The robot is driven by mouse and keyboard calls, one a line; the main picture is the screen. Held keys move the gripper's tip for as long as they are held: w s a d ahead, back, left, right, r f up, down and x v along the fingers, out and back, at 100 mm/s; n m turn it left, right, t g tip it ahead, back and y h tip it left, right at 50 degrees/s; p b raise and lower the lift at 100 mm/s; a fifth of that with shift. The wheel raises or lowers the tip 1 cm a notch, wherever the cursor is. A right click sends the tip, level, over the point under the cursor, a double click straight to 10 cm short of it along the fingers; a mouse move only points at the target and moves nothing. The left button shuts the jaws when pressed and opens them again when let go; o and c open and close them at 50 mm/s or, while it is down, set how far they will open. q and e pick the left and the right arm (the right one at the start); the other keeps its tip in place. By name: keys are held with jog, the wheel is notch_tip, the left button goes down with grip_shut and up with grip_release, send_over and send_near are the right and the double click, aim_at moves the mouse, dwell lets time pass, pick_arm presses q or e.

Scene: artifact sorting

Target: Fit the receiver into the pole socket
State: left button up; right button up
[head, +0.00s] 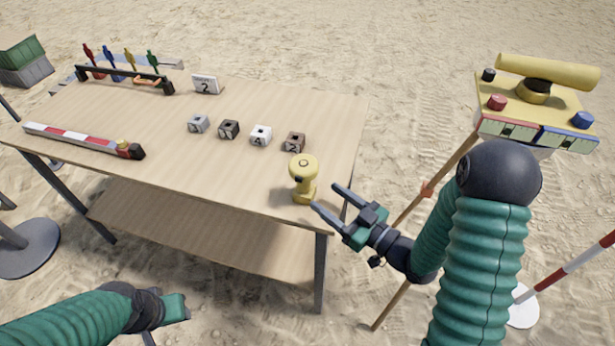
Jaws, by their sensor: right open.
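A yellow receiver-like object (304,176) with a round top stands upright at the table's near right corner. My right gripper (325,197) is open and empty just right of it, fingers pointing toward it; I cannot tell whether they touch it. I cannot tell whether that fitting is the socket. My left gripper (178,306) is low in front of the table; its fingers do not show clearly.
Several small marked cubes (229,129) sit mid-table (330,110). A number sign (206,84) and a rack of coloured tools (125,77) are behind. A yellow instrument on a tripod (535,95) stands right. Another striped pole (575,260) is at lower right.

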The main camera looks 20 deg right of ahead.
aim_at(310, 184)
jog(key=w+a, duration=0.1)
jog(key=a, duration=0.1)
jog(key=w+a+r, duration=0.1)
jog(key=w, duration=0.1)
jog(key=shift+w+a, duration=0.1)
jog(key=shift+a, duration=0.25)
jog(key=w, duration=0.3)
jog(key=shift+w+a, duration=0.3)
jog(key=shift+w, duration=0.1)
jog(key=shift+w+d, duration=0.15)
jog(key=shift+d, duration=0.1)
jog(key=shift+a, duration=0.25)
jog(key=shift+c, duration=1.3)
jog(key=shift+a, duration=0.25)
jog(key=c, duration=0.5)
jog(key=shift+d, duration=0.1)
jog(key=c, duration=0.5)
pick_arm(q)
jog(key=shift+a+f, duration=0.15)
jog(key=shift+a, duration=0.4)
pick_arm(e)
jog(key=shift+d, duration=0.2)
grip_shut()
